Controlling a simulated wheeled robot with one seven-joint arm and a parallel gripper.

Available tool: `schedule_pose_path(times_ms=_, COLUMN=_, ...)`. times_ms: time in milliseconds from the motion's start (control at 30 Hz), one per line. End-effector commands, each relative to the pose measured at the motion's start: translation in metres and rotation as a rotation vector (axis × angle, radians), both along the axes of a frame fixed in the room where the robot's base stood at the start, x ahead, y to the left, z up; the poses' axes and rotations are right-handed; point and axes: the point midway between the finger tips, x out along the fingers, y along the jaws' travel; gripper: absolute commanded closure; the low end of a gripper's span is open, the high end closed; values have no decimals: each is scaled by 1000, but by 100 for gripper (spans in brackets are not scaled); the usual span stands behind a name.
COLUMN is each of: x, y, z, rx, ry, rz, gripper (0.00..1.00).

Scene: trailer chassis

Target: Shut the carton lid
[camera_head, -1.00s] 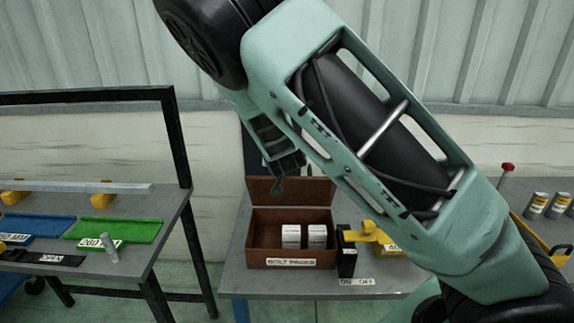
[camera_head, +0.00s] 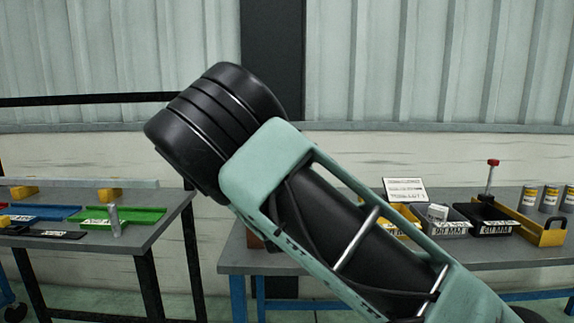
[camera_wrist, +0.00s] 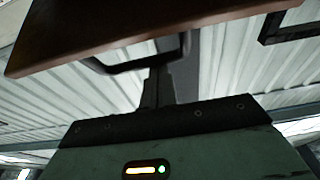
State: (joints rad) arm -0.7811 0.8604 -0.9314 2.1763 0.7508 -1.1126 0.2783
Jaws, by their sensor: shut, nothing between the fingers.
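The brown carton is almost wholly hidden behind my arm in the head view; only a small brown piece of it (camera_head: 254,241) shows at the arm's lower left edge. In the wrist view a brown panel, which looks like the carton lid (camera_wrist: 130,25), spans the top of the picture, tilted and very close. My gripper (camera_wrist: 158,68) shows below it, shut and empty, with its tip end beside or under the panel's edge. I cannot tell whether they touch. The head view does not show my gripper or the lid's angle.
A left table holds a green tray (camera_head: 140,216) and a blue tray. A dark post stands behind.

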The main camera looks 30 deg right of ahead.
Motion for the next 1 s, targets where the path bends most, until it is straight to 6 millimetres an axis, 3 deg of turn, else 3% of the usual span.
schedule_pose_path(times_ms=33, x=-2, y=2, z=-20, rx=-18, ry=-22, rz=0, gripper=100)
schedule_pose_path(times_ms=300, x=-14, y=10, z=-45, rx=-106, ry=-154, rz=0, gripper=100)
schedule_pose_path(times_ms=600, x=-21, y=14, z=-60, rx=-113, ry=-169, rz=1, gripper=100)
schedule_pose_path(times_ms=1000, x=-23, y=16, z=-65, rx=-112, ry=-163, rz=1, gripper=100)
